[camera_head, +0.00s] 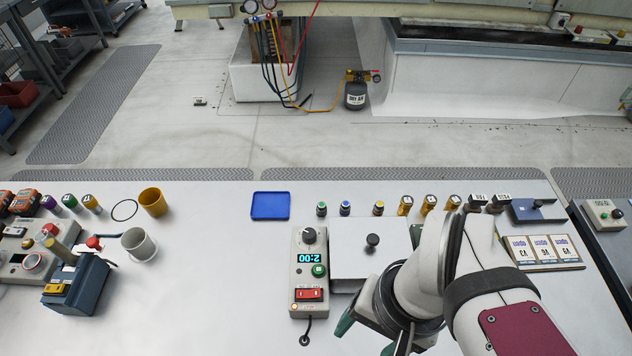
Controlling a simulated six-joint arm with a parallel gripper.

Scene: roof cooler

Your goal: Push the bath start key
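A light grey control box (308,247) stands on the bench near the middle. It has a dark knob at the top, a display reading 2:00, a round green key (319,271) and a red rocker switch (309,294). A pale bath lid (350,262) with a black knob (372,240) adjoins its right side. My gripper (366,337) is low in the picture, right of the red switch and below the lid. Its two green-tipped fingers look apart, with nothing seen between them. My arm hides part of the lid's right side.
A blue tray (270,205) and several small bottles stand behind the box. A grey mug (138,243), a yellow cup (153,202) and a dark blue holder (77,283) are at the left. The bench left of the box is clear. Three labelled packs (540,249) lie at the right.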

